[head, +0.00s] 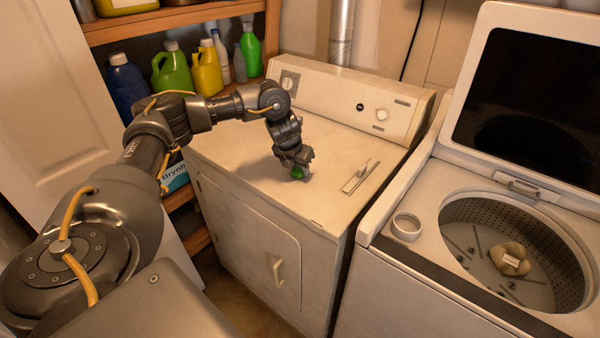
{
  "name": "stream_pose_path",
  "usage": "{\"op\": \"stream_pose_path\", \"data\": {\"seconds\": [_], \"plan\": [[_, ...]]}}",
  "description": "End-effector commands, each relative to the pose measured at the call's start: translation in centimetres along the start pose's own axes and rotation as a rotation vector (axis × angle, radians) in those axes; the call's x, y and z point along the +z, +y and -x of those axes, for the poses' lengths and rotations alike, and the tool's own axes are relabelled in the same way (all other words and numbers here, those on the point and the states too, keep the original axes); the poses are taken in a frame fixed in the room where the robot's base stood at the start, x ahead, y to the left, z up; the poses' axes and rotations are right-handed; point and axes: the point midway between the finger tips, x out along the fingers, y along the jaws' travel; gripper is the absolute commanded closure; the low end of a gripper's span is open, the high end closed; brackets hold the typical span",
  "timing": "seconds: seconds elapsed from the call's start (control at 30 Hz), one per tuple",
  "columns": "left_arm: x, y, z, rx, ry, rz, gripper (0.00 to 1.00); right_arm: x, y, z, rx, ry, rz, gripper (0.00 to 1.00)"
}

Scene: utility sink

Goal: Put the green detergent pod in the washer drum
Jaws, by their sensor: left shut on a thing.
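My left gripper (294,160) points down at the top of the dryer, left of the washer. It is shut on the green detergent pod (298,173), which shows small and partly hidden beneath the fingers, at or just above the dryer top. I cannot tell whether the pod touches the surface. The washer drum (467,217) is at the right, with its lid (525,95) raised and the agitator visible in the middle of the tub. My right gripper is not in view.
The dryer (235,150) has a control panel at its back and a slotted vent (360,177) on top. A round white dispenser cup (406,226) sits at the washer's left front corner. Several bottles, including a green jug (172,74), stand on the shelf behind.

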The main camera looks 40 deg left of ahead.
Motion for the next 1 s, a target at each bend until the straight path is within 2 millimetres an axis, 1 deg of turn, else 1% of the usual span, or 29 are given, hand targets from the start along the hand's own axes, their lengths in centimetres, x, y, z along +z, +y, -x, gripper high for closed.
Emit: {"op": "stream_pose_path", "data": {"seconds": [0.07, 0.1, 0.37, 0.47, 0.57, 0.67, 0.77, 0.8, 0.83, 0.97, 1.0], "plan": [[0.0, 0.0, 0.0, 0.0, 0.0, 0.0, 0.87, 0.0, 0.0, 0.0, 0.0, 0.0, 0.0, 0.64], [0.0, 0.0, 0.0, 0.0, 0.0, 0.0, 0.91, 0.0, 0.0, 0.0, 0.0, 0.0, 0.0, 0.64], [0.1, 0.0, 0.2, 0.0, -0.001, 0.0, 0.91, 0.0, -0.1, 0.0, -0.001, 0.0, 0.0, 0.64], [0.3, 0.0, 0.7, -0.001, -0.001, 0.0, 0.91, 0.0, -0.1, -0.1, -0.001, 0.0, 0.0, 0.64], [0.8, -0.1, 1.7, -0.001, -0.003, 0.0, 0.91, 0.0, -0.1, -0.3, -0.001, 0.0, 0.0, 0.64], [1.3, -0.1, 3.1, -0.002, -0.005, -0.001, 0.91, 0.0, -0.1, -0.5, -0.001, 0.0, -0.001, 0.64], [0.7, -0.9, 5.0, -0.004, -0.005, -0.006, 0.91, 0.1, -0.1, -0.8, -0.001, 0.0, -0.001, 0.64], [0.7, -1.2, 6.4, -0.002, -0.007, -0.007, 0.91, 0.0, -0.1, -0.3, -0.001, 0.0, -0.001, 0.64], [0.6, -1.4, 7.4, -0.002, -0.008, -0.007, 0.91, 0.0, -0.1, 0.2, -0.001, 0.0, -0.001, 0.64], [-0.2, -2.3, 10.5, 0.0, -0.007, -0.007, 0.91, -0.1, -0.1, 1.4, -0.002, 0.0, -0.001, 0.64], [-0.7, -2.7, 11.2, 0.0, -0.005, -0.007, 0.91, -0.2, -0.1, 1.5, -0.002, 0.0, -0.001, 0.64]]}}
